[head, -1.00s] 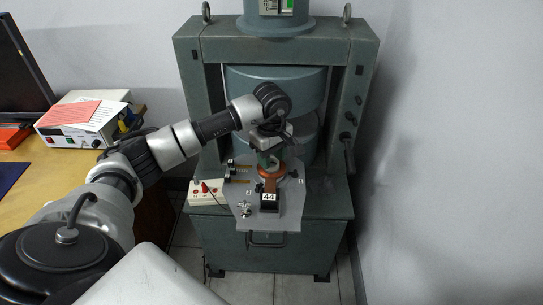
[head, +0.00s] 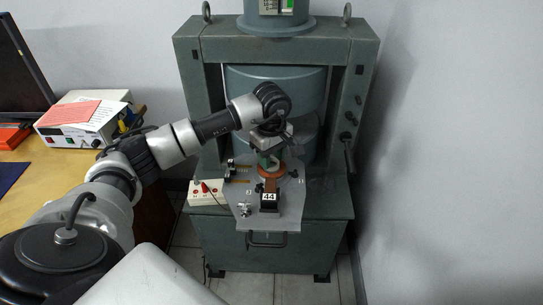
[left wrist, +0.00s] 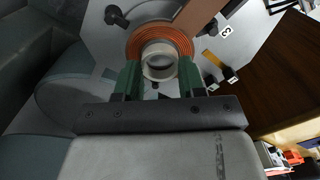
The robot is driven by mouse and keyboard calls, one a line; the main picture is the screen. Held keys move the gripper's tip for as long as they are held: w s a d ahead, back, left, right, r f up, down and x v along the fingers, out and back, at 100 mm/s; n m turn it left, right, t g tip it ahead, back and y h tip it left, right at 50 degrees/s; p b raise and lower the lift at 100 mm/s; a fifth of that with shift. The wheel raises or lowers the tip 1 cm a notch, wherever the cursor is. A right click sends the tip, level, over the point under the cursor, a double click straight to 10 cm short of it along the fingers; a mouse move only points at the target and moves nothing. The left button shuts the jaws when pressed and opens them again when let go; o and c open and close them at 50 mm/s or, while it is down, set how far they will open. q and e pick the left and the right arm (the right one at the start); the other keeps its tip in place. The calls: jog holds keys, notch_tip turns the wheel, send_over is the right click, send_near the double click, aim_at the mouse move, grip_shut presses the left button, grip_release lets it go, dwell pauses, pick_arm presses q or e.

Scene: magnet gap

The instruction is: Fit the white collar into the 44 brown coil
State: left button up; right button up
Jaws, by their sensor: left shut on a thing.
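The brown coil (head: 271,173) lies on the grey plate on the press, behind the black block with the white 44 label (head: 268,196). In the left wrist view the coil (left wrist: 133,46) shows as a copper-brown ring. My left gripper (head: 270,163) is over the coil, pointing down. Its green fingers are shut on the white collar (left wrist: 159,72), a short pale ring. In the left wrist view the collar overlaps the coil's opening. I cannot tell whether it is above the opening or partly inside. My right gripper is not in view.
The grey plate (head: 238,203) carries small black clamps and numbered marks. The press (head: 190,85) has side columns close around my arm. A white socket box (head: 204,192) with a red plug stands left of the plate. A wooden desk (head: 50,185) is at left.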

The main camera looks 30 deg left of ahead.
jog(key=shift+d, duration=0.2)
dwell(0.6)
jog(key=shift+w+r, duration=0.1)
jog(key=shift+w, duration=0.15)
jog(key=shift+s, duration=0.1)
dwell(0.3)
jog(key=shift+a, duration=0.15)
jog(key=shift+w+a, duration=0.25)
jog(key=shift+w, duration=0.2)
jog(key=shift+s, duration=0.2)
pick_arm(q)
jog(key=shift+f, duration=0.1)
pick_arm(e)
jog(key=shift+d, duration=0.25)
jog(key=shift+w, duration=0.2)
